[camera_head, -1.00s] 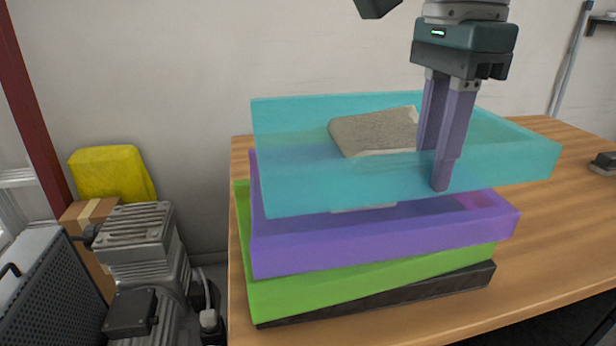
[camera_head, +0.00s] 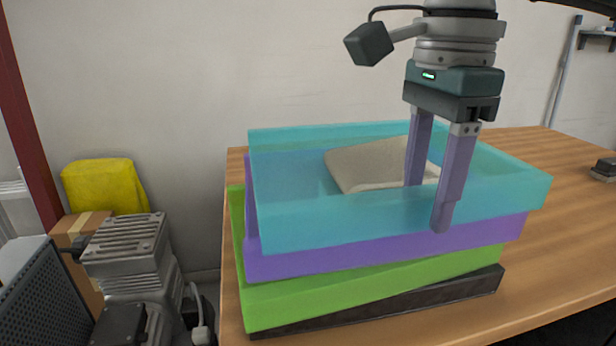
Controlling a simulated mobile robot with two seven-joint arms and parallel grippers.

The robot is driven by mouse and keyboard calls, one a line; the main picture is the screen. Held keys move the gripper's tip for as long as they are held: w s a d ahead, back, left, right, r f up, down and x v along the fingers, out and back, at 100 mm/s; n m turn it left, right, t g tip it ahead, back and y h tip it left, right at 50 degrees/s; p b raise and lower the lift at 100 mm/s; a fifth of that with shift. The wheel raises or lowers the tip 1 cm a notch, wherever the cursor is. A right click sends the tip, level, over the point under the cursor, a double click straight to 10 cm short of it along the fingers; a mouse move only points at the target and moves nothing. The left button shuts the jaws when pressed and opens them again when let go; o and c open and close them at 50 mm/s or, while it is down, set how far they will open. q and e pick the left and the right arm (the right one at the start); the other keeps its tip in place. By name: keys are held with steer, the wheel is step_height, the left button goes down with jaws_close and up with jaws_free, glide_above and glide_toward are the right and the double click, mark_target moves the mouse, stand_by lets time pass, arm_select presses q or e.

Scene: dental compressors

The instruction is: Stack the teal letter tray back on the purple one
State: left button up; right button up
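The teal letter tray (camera_head: 330,224) sits on the purple tray (camera_head: 350,258), with their front walls nearly lined up and no clear gap between them. A beige, slab-like item (camera_head: 370,165) lies inside the teal tray. My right gripper (camera_head: 428,207) straddles the teal tray's front wall, one finger inside and one outside. Its fingers stand apart, so it looks open around the wall. The inner fingertip is hidden behind the wall. My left gripper is out of view.
A green tray (camera_head: 360,287) lies under the purple one, above a dark tray (camera_head: 400,303) on the wooden table (camera_head: 565,235). The table is clear to the right, except for a small dark object (camera_head: 604,168). Compressor equipment (camera_head: 130,250) and a yellow item (camera_head: 104,187) stand left.

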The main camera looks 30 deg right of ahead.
steer(key=shift+r, duration=0.1)
steer(key=shift+r, duration=0.25)
step_height(320, 180, up, 12)
steer(key=p, duration=0.1)
steer(key=shift+f, duration=0.25)
